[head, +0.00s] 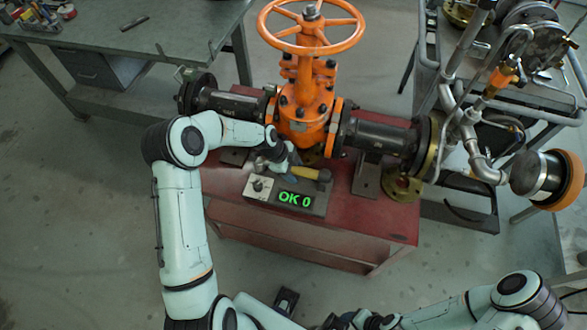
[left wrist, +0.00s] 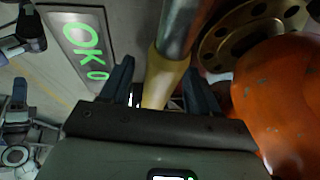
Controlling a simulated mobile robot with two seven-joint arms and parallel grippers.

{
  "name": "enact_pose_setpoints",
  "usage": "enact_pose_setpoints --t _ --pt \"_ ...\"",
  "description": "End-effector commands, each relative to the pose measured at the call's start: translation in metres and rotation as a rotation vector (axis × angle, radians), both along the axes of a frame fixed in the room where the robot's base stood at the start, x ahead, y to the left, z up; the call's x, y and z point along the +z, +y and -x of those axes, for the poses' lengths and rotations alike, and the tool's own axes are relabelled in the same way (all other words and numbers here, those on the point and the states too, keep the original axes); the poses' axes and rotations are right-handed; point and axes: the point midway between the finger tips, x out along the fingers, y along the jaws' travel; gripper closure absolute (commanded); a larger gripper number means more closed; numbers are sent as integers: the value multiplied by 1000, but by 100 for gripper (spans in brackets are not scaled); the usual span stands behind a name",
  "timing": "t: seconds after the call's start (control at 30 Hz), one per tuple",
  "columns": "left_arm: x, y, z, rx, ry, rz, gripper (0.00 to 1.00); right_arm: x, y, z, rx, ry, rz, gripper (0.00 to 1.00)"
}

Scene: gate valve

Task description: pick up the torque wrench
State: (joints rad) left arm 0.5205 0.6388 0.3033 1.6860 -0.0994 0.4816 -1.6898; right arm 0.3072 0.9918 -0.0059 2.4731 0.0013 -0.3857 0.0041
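A tool with a yellow handle (head: 313,173) and a metal shaft lies on the red bench behind the readout box; I take it for the torque wrench, though its far end is hidden. In the left wrist view its yellow handle (left wrist: 160,83) stands between my left gripper's (left wrist: 160,82) two dark fingers, with the metal shaft running up out of the picture. The fingers are apart, with a gap beside the handle. In the head view my left gripper (head: 284,163) is over the tool, partly hidden by my wrist. My right arm is low at the right; its fingers are not clear.
An orange gate valve (head: 305,105) with a handwheel and dark flanged pipes stands on the red bench (head: 300,240). The box's display (head: 295,200) reads "OK 0". The orange valve body (left wrist: 280,95) is close at the right of my left fingers. A grey table (head: 130,60) stands behind left.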

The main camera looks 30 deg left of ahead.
Motion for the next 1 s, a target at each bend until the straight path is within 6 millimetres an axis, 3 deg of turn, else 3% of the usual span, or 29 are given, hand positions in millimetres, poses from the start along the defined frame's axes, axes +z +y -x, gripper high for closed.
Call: enact_pose_setpoints --t 0.03,0.17,0.2,0.67,0.87,1.0 --pt "0 0 0 0 0 0 56 0 0 0 0 0 0 41" --pt "0 0 0 0 0 0 98 0 0 0 0 0 0 41" --pt "0 0 0 0 0 0 100 0 0 0 0 0 0 41" --pt "8 0 -2 0 -6 0 100 0 0 0 0 0 0 41" --pt "30 0 -2 -1 -9 -2 100 0 0 0 0 0 0 41" --pt "58 0 -3 0 -10 -2 100 -1 0 0 0 0 0 41"
